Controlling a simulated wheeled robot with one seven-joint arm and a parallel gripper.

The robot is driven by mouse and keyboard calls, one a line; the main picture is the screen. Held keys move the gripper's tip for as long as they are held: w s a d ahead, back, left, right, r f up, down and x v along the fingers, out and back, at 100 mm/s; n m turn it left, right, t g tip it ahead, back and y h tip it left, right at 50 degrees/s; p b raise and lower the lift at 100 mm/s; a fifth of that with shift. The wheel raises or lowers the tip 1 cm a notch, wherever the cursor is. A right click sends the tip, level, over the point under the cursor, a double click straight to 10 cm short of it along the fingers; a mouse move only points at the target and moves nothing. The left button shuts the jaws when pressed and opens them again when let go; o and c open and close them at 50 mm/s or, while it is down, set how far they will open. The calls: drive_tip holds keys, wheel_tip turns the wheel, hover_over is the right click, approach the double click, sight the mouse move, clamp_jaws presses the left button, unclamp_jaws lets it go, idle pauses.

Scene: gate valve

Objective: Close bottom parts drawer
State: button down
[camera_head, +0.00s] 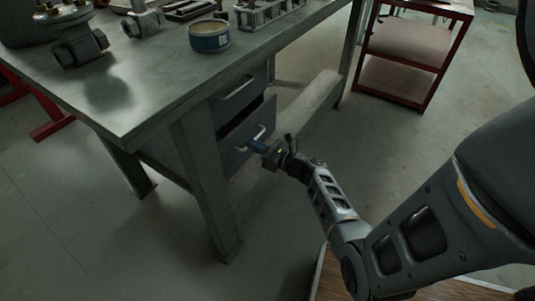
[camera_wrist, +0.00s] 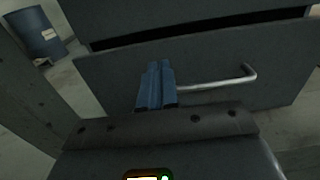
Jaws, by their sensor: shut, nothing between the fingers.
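The bottom parts drawer (camera_wrist: 220,67) is a grey drawer front with a bent silver bar handle (camera_wrist: 215,84). In the head view the bottom drawer (camera_head: 266,117) stands out a little from the cabinet under the workbench, with a dark gap above its front. My gripper (camera_wrist: 156,82) has blue fingers, shut together and empty. They are at the left end of the handle, against or very near the drawer front; I cannot tell if they touch it.
The upper drawer (camera_head: 238,90) looks shut above it. The workbench (camera_head: 150,85) carries a blue tin (camera_head: 209,37) and metal parts, and its leg (camera_head: 205,180) stands left of the drawers. A red-framed cart (camera_head: 410,60) stands behind. A blue drum (camera_wrist: 36,35) shows at upper left.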

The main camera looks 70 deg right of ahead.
sight(234, 136)
drive_tip(key=shift+b+x, duration=0.6)
drive_tip(key=shift+x, duration=2.05)
drive_tip(key=shift+w, duration=0.1)
drive_tip(key=b+x, duration=0.2)
drive_tip(key=x, duration=0.2)
drive_tip(key=shift+w+d+f, duration=0.1)
drive_tip(key=shift+w+d, duration=0.05)
drive_tip(key=shift+w, duration=0.4)
